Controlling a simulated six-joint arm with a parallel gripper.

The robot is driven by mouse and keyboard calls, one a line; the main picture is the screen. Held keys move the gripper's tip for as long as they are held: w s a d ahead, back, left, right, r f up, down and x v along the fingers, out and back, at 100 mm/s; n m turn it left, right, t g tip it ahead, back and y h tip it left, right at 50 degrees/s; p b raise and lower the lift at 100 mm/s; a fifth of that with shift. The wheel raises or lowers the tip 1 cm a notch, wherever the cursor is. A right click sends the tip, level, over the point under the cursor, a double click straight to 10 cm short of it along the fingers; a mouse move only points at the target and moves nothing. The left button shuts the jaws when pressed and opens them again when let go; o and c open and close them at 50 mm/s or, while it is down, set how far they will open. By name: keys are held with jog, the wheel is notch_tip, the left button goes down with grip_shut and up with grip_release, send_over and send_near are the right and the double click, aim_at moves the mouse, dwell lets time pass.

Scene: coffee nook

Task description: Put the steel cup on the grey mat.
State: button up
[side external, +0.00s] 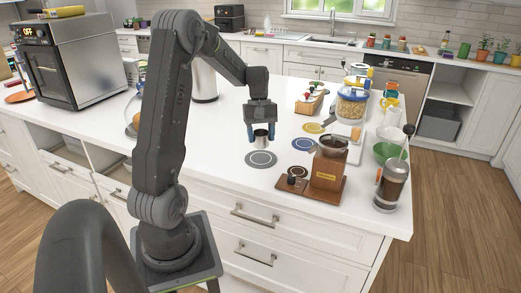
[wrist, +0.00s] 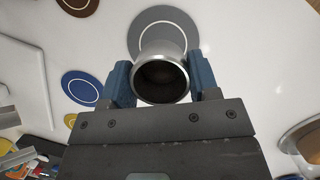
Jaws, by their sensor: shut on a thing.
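The steel cup (side external: 261,141) is held between the blue fingertips of my gripper (side external: 261,130). In the wrist view the cup (wrist: 161,48) has its open mouth towards the camera, with one finger of my gripper (wrist: 161,83) on each side. The grey mat (side external: 261,160), a disc with a pale ring, lies on the white counter just below the cup in the side view. In the wrist view the grey mat (wrist: 150,17) shows behind the cup, which hides part of it. The cup appears upright and a little above the mat; the exact gap is hard to tell.
A blue mat (side external: 304,145) and a yellow mat (side external: 316,128) lie to the right. A wooden coffee grinder (side external: 327,171), a French press (side external: 392,185) and a green bowl (side external: 385,152) stand further right. The counter left of the grey mat is clear.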

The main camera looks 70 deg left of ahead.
aim_at(261, 148)
jog(key=shift+f, duration=2.3)
jog(key=shift+f, duration=0.15)
jog(key=o, duration=1)
